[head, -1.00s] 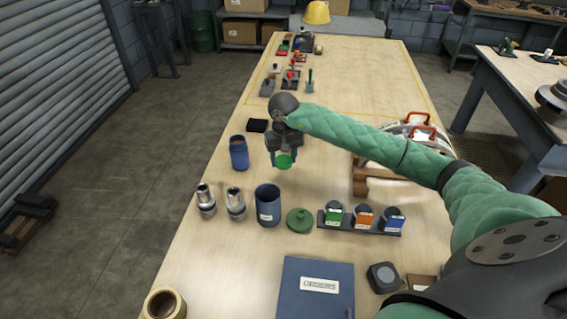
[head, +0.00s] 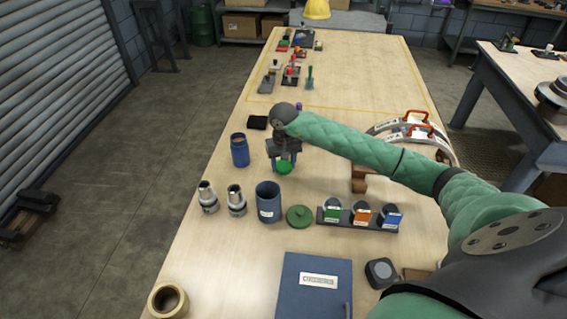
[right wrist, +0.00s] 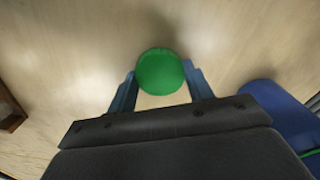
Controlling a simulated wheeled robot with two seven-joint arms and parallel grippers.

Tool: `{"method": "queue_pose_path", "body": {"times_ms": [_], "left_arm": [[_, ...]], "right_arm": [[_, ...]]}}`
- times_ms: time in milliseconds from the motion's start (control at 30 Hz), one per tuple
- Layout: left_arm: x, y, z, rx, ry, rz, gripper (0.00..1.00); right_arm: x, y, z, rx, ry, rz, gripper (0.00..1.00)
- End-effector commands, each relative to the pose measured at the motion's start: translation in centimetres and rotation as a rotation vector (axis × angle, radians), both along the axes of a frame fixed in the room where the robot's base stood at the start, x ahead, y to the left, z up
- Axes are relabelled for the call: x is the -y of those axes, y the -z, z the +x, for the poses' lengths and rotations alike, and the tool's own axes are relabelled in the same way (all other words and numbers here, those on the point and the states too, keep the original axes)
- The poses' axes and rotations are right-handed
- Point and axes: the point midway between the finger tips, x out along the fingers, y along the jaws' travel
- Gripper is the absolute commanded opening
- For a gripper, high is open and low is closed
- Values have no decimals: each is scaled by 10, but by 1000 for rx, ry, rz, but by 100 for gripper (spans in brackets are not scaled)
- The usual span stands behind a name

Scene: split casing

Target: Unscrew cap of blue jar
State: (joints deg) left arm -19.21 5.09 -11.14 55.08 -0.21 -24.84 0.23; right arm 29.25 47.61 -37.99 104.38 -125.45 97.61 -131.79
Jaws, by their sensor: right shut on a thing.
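My right gripper (head: 284,165) is shut on a round green cap (head: 284,168). In the right wrist view the green cap (right wrist: 160,71) sits between the two blue-grey fingers, over bare wood; its height above the table is hard to tell. A blue jar (head: 240,157) stands upright and uncovered to the left of the gripper, brownish inside, apart from the cap. A wider blue container (head: 268,211) with a white label stands open nearer to me. A larger green lid (head: 299,216) with a knob lies on the table beside it. My left gripper is out of view.
Two metal cylinders (head: 208,198) stand left of the wider container. A rack (head: 385,226) of labelled jars stands to its right. A blue binder (head: 315,296) and a tape roll (head: 168,300) lie in front. A black block (head: 257,122) lies behind the blue jar.

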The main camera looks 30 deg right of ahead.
Motion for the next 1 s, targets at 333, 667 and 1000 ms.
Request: {"method": "queue_pose_path", "body": {"times_ms": [333, 667, 1000], "left_arm": [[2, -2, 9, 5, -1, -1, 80], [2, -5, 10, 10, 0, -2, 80], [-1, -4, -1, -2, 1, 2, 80]], "right_arm": [[0, 3, 0, 0, 0, 0, 24], [0, 5, -1, -2, 0, -1, 73], [0, 2, -1, -3, 0, -1, 73]]}}
